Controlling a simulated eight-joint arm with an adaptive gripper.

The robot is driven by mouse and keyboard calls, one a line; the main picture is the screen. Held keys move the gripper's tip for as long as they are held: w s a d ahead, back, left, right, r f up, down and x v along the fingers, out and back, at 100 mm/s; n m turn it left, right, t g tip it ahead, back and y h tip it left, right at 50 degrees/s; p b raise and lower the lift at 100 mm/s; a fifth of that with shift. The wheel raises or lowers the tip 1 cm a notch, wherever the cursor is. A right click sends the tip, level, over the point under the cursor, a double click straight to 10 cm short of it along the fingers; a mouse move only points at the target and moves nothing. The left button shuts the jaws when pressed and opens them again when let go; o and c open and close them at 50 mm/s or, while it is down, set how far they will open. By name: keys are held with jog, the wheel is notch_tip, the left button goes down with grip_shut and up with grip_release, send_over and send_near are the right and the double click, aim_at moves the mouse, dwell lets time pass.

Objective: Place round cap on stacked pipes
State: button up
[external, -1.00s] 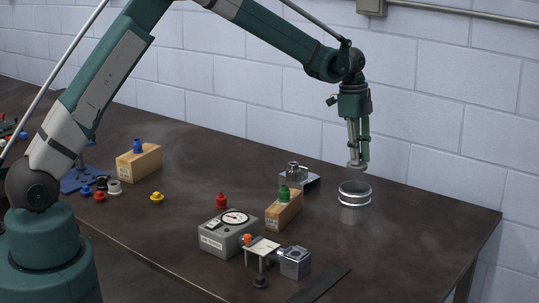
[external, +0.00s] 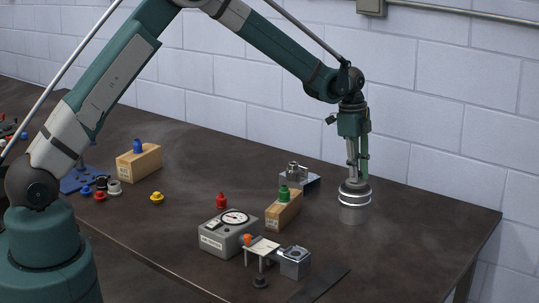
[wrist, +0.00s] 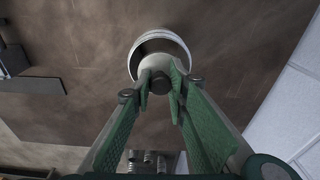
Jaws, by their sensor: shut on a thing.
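The stacked pipes (external: 355,198) stand upright on the table in the external view, a short shiny metal cylinder with ridged bands. Their rim (wrist: 160,36) shows in the wrist view, with a dark opening beyond the cap. My gripper (external: 355,178) points down directly above the stack. In the wrist view my gripper (wrist: 163,84) is shut on the dark knob of the round grey cap (wrist: 152,65). The cap overlaps the near part of the opening in that view. In the external view it is at the stack's top; whether it touches the rim I cannot tell.
Left of the stack are a wooden block with a green knob (external: 284,210), a metal fixture (external: 298,176) and a grey gauge box (external: 228,233). A small clamp fixture (external: 295,262) stands in front. The table right of the stack is clear up to its edge.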

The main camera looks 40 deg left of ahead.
jog(key=shift+f, duration=0.2)
jog(key=shift+f, duration=0.2)
jog(key=o, duration=0.9)
jog(key=shift+r, duration=0.25)
jog(key=r, duration=0.4)
jog(key=a+r, duration=0.1)
jog(key=r, duration=0.6)
jog(key=shift+s+a+r+b, duration=0.15)
jog(key=shift+r+b, duration=0.15)
jog(key=shift+r, duration=0.1)
jog(key=shift+r, duration=0.1)
